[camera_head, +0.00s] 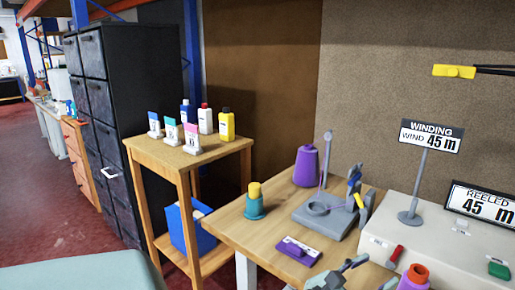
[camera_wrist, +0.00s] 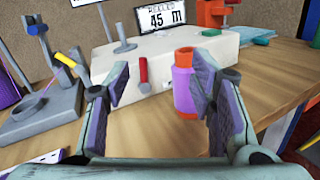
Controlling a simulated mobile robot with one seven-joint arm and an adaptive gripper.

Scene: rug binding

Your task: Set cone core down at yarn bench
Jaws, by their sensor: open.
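A purple and orange cone core (camera_wrist: 184,85) stands upright on the wooden yarn bench (camera_wrist: 150,135), in front of the white box. In the wrist view it shows between the fingers of my gripper (camera_wrist: 160,85), close to the right finger. My gripper is open; I cannot tell whether the right finger touches the core. In the head view the core's orange top (camera_head: 418,272) and purple side show at the bottom right, with the base cut off. Part of my gripper (camera_head: 358,272) shows to its left. The bench (camera_head: 235,230) also shows there.
The white box (camera_head: 455,240) bears "WINDING" and "REELED" signs reading 45 m. A grey winder (camera_head: 325,220), a purple cone (camera_head: 306,167), a teal and yellow spool (camera_head: 255,203) and a purple card (camera_head: 298,250) are on the bench. A small table (camera_head: 150,150) with bottles stands left.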

